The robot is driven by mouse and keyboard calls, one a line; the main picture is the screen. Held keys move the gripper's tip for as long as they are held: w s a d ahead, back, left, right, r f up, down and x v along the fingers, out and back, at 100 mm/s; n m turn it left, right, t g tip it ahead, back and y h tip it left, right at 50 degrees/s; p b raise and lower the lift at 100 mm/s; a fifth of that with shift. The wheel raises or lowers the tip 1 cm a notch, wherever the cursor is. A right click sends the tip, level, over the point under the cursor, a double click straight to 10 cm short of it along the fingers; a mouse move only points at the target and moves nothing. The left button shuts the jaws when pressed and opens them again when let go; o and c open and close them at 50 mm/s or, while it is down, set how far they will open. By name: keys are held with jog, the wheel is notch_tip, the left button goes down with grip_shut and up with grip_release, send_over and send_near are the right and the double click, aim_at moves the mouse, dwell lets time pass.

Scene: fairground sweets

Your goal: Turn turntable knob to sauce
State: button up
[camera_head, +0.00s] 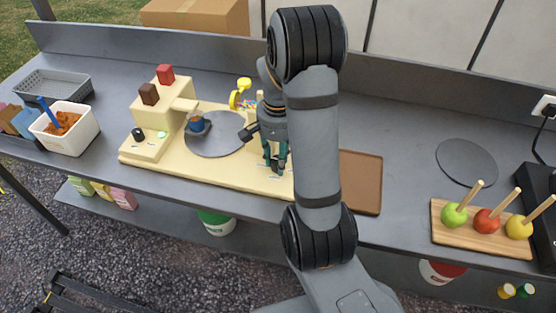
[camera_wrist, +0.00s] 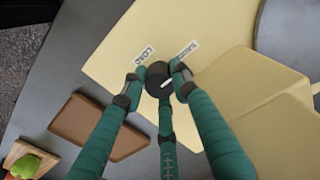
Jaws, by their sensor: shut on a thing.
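The dark round knob (camera_wrist: 157,74) with a white mark sits on the cream machine base (camera_wrist: 118,48) in the wrist view. A label reading LOAD (camera_wrist: 145,56) lies beside it, and a second, blurred label (camera_wrist: 188,51) lies to the right. My gripper (camera_wrist: 160,84), with teal fingers, is shut around the knob. In the head view my gripper (camera_head: 274,166) points down at the front right of the cream base (camera_head: 180,168), and the knob is hidden there.
A brown tray (camera_head: 361,182) lies right of my arm. Apples on sticks stand on a wooden board (camera_head: 468,238) further right. A white tub (camera_head: 78,137) stands at the left.

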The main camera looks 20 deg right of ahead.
jog(key=o, duration=1.1)
jog(key=shift+o, duration=0.2)
notch_tip(320, 180, up, 12)
dwell(0.3)
notch_tip(320, 180, down, 12)
jog(key=shift+r, duration=0.1)
dwell(0.4)
